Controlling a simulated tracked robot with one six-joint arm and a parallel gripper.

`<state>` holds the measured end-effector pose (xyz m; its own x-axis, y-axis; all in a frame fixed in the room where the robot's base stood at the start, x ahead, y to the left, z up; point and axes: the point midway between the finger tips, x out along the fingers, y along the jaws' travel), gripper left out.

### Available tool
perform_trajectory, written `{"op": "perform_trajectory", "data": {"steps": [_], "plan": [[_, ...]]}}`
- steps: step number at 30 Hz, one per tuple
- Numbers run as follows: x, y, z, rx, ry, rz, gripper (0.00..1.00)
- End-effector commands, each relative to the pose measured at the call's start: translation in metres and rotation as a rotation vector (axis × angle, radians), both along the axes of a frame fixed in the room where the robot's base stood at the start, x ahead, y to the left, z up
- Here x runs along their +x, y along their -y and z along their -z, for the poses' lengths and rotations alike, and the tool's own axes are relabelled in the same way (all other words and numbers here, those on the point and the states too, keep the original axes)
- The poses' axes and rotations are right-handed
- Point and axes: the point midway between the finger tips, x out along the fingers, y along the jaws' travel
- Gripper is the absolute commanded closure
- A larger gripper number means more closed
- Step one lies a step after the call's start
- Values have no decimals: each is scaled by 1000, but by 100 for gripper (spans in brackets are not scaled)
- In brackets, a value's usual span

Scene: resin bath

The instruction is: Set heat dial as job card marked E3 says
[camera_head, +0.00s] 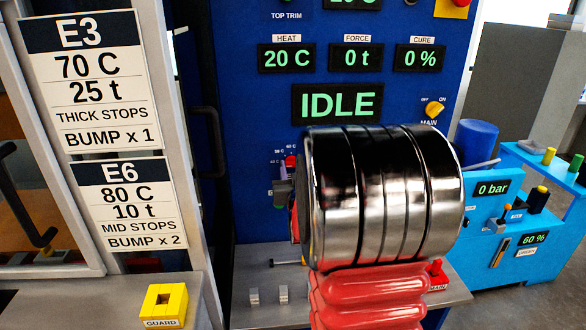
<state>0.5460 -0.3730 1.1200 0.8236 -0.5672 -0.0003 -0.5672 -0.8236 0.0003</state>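The job card marked E3 (88,80) hangs at the upper left and reads 70 C, 25 t, thick stops, bump x 1. The heat display (287,58) on the blue panel reads 20 C. Small temperature marks (279,152) show left of my silver and red arm, beside a red bit and a grey, knob-like part (283,188). I cannot tell whether this part is the heat dial or part of my gripper. My arm covers this area of the panel, so no fingertips show clearly.
A second card, E6 (130,204), reads 80 C and 10 t. The large display (337,103) reads IDLE. A yellow main knob (433,108) is right of it. A light blue unit (520,230) stands right.

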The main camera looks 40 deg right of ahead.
Motion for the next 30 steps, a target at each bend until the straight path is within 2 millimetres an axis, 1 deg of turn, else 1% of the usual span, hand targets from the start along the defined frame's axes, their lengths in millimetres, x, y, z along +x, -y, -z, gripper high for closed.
{"op": "perform_trajectory", "data": {"steps": [1,10,11,22,30], "plan": [[0,0,0,0,0,-1,69],[0,0,0,0,0,-1,90],[1,3,0,0,0,-2,91],[1,-2,0,40,27,-2,91],[1,-1,0,158,109,-1,91]]}}
